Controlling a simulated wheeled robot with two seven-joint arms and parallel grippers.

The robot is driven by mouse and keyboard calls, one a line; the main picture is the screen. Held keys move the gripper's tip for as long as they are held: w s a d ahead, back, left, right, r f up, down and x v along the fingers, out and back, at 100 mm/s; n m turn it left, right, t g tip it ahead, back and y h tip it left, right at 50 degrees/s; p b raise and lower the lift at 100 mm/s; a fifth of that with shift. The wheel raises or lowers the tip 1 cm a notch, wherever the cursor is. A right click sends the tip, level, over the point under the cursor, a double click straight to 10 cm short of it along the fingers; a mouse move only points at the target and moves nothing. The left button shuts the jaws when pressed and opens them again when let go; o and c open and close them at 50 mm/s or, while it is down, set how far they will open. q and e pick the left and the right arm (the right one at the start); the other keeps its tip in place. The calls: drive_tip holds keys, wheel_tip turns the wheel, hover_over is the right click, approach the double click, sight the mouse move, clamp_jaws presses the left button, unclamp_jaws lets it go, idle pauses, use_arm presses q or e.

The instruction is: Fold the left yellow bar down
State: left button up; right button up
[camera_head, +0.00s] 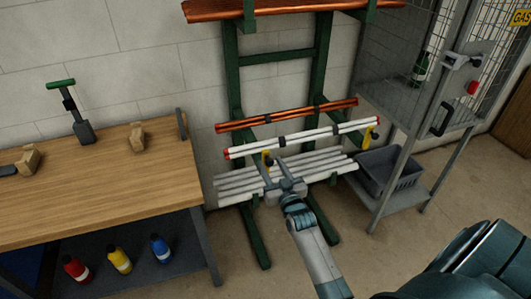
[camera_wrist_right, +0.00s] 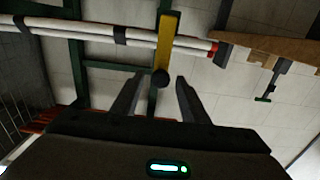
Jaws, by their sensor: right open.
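The left yellow bar (camera_head: 266,156) stands across the front of the white pipes (camera_head: 305,138) near their left end. In the right wrist view, the yellow bar (camera_wrist_right: 166,45) crosses the pipes and has a black knob (camera_wrist_right: 160,77) at its near end. My right gripper (camera_head: 274,173) is open just in front of this bar. In the wrist view its fingers (camera_wrist_right: 155,92) are spread to either side of the knob, and I see no contact. A second yellow bar (camera_head: 367,134) is at the right end of the pipes. My left gripper is not in view.
A green rack (camera_head: 233,75) also carries copper pipes (camera_head: 290,115) above and more white pipes (camera_head: 235,185) below. A wooden bench (camera_head: 80,185) stands at the left. A grey crate (camera_head: 388,172) and a mesh cage (camera_head: 400,60) are on the right. Floor shows between them.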

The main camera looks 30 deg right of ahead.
sight(265, 154)
drive_tip(key=shift+p+x, duration=0.35)
drive_tip(key=shift+x, duration=2.8)
clamp_jaws()
